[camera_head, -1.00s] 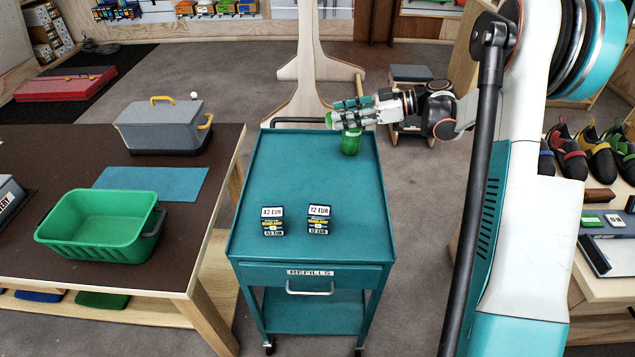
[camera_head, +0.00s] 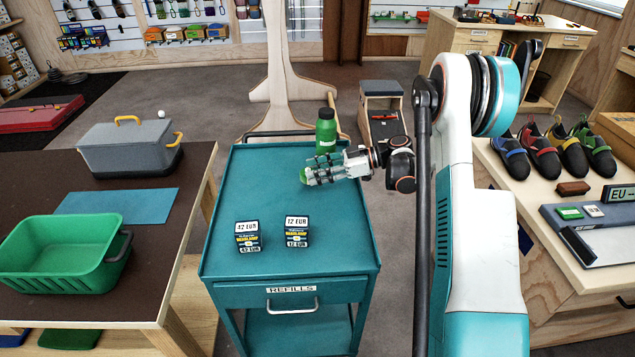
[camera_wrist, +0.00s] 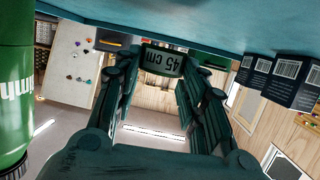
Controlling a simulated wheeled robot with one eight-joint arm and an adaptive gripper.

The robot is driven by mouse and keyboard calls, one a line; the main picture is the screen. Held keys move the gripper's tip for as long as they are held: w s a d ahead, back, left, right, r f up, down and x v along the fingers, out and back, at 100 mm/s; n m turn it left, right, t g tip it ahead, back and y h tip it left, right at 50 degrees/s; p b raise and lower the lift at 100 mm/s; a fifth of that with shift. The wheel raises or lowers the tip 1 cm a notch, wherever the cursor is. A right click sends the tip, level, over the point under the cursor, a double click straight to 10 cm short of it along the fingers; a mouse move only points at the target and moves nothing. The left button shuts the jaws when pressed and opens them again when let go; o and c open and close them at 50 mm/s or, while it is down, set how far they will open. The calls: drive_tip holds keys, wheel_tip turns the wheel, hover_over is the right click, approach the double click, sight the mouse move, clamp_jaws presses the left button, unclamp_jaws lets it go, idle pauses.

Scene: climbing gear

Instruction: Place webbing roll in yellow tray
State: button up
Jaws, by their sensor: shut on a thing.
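My gripper (camera_head: 312,174) is over the back part of the teal trolley, in front of a green bottle. It is shut on a small green thing (camera_head: 305,176) at its fingertips, probably the webbing roll. In the wrist view the held thing (camera_wrist: 163,60) shows between the fingers (camera_wrist: 155,85) with a "45 cm" label. Its full shape is hidden by the fingers. I see no yellow tray in either view.
The trolley top (camera_head: 290,190) carries the green bottle (camera_head: 326,132) and two headlamp boxes (camera_head: 248,236) (camera_head: 296,231). A green basket (camera_head: 60,250), a blue mat (camera_head: 118,201) and a grey toolbox (camera_head: 128,148) are on the left table. Climbing shoes (camera_head: 545,152) line the right counter.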

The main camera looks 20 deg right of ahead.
sight(318, 188)
wheel_tip(318, 188, down, 4)
drive_tip(key=shift+r+b, duration=0.15)
drive_tip(key=shift+b, duration=0.45)
drive_tip(key=shift+r, duration=0.1)
drive_tip(key=o, duration=1.1)
